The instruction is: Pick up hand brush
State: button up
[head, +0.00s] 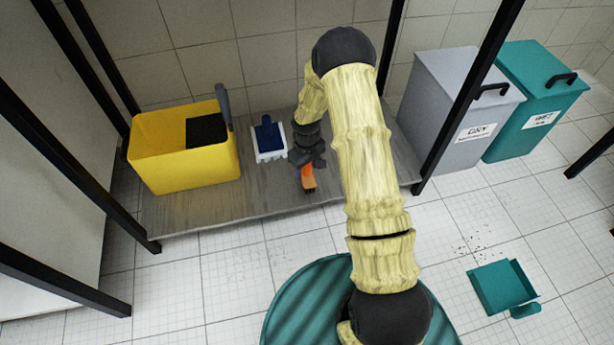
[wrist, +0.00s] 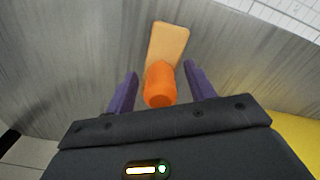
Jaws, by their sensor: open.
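An orange-handled tool with a flat tan head, which looks like the hand brush (head: 308,180), lies on the grey shelf, with its bristles out of sight. In the wrist view the hand brush (wrist: 160,85) has its orange handle between my fingers and its tan head pointing away. My gripper (head: 306,160) reaches down over it and covers part of it in the head view. In the wrist view my gripper (wrist: 160,70) is open, with a purple finger on either side of the handle and a gap on each side.
A blue and white brush-like tool (head: 268,152) lies just left of my gripper. A yellow bin (head: 190,165) stands farther left on the shelf (head: 230,205). Black posts frame the shelf. Grey (head: 440,125) and teal (head: 545,95) bins stand right. A teal dustpan (head: 495,285) lies on the floor near debris.

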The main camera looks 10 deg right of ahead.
jog(key=c, duration=1)
jog(key=shift+r, duration=0.1)
notch_tip(320, 180, up, 10)
jog(key=p, duration=0.6)
jog(key=shift+p, duration=0.35)
